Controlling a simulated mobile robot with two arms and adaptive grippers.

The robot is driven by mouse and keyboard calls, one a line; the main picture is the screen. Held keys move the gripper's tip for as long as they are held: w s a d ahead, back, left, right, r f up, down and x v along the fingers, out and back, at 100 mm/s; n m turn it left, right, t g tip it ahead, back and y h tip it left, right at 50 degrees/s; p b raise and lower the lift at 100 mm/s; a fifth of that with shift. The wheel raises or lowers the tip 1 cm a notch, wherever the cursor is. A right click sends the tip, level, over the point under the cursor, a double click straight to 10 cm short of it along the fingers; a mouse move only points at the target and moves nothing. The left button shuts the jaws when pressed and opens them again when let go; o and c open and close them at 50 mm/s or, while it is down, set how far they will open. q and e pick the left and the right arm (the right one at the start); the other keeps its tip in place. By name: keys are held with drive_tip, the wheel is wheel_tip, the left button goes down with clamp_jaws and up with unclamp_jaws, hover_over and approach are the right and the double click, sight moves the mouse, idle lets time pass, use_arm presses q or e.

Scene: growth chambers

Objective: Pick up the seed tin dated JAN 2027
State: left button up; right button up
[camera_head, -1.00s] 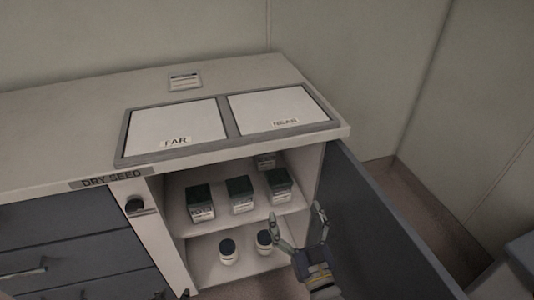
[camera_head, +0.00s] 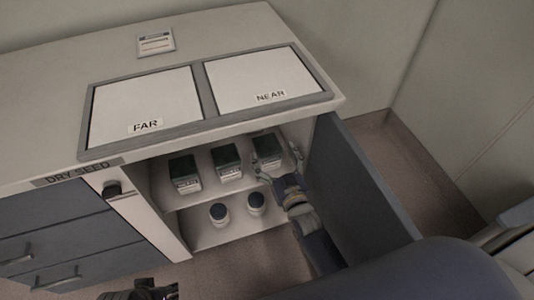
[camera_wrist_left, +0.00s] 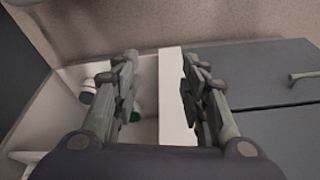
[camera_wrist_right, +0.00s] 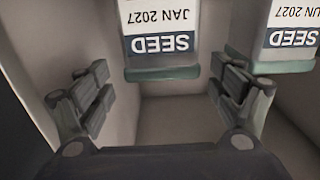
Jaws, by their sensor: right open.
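The seed tin labelled JAN 2027 (camera_wrist_right: 160,18) shows upside down in the right wrist view, white with a green lid edge. It appears to be the rightmost tin (camera_head: 267,150) on the cabinet's upper shelf in the head view. My right gripper (camera_head: 279,164) is open at that tin's front. In the right wrist view its fingers (camera_wrist_right: 160,80) are spread to either side, and the tin lies ahead of them, not clasped. A neighbouring tin (camera_wrist_right: 291,25) reads "UN 2027", its first letter cut off. My left gripper (camera_wrist_left: 159,65) is open and empty.
Two more green-lidded tins, left (camera_head: 185,174) and middle (camera_head: 228,163), share the shelf. Two dark-capped jars (camera_head: 220,213) (camera_head: 256,203) stand below. The open grey door (camera_head: 350,185) is close to the right of my right arm. FAR (camera_head: 145,105) and NEAR (camera_head: 262,78) panels lie on the counter.

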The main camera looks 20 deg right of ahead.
sight(267, 144)
drive_tip(key=shift+w+a+b, duration=0.15)
drive_tip(key=shift+w+b, duration=0.15)
drive_tip(key=shift+w, duration=0.95)
drive_tip(key=shift+w+a+b, duration=0.1)
drive_tip(key=shift+w+b, duration=0.2)
drive_tip(key=shift+w, duration=0.9)
use_arm(q)
drive_tip(key=v, duration=0.4)
drive_tip(key=shift+r, duration=0.4)
use_arm(e)
drive_tip(key=c, duration=1.3)
